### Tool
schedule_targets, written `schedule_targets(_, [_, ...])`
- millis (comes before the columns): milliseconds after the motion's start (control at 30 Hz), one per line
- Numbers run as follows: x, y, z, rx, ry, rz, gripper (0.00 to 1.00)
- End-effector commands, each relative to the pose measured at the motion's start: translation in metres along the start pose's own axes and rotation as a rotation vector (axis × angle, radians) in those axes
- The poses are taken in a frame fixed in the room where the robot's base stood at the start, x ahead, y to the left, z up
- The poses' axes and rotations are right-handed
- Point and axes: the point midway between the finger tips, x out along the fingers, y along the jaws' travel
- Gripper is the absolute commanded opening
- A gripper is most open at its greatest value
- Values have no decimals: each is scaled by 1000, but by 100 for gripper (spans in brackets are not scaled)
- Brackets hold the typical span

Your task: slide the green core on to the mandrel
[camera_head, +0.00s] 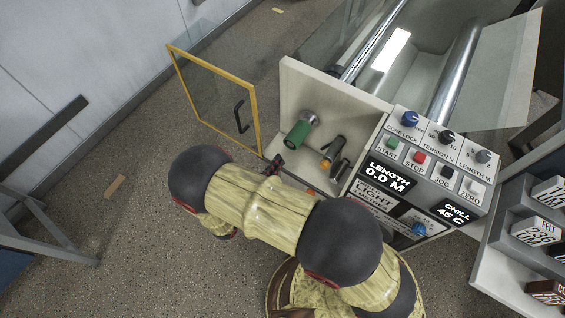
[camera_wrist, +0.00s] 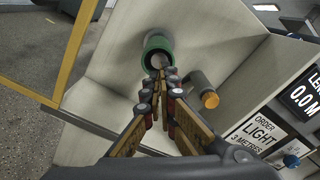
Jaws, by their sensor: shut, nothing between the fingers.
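The green core (camera_head: 297,135) sits on the mandrel, with a grey metal end (camera_head: 309,117) showing behind it at the white machine panel. In the wrist view the core's green rim (camera_wrist: 152,44) faces me, and a paler round end shows inside it, partly hidden by my fingertips. My gripper (camera_head: 275,164) is in front of the core's near end, shut and empty. In the wrist view its fingertips (camera_wrist: 162,78) meet just below the core's opening. I cannot tell whether they touch the core.
A grey cylinder with an orange end (camera_wrist: 211,100) juts from the panel right of the core. An open yellow-framed glass door (camera_head: 213,95) stands to the left. The control panel (camera_head: 425,165) with knobs and buttons is at the right. Floor to the left is mostly clear.

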Motion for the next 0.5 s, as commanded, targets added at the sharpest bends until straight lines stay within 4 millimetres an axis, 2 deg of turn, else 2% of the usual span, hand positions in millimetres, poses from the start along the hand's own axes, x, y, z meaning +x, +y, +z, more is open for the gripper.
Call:
schedule_targets(67, [-7,4,-2,-17,-31,10,0])
schedule_targets(167, [-8,5,-1,-26,-46,13,0])
schedule_targets(500, [27,5,0,-27,-45,11,0])
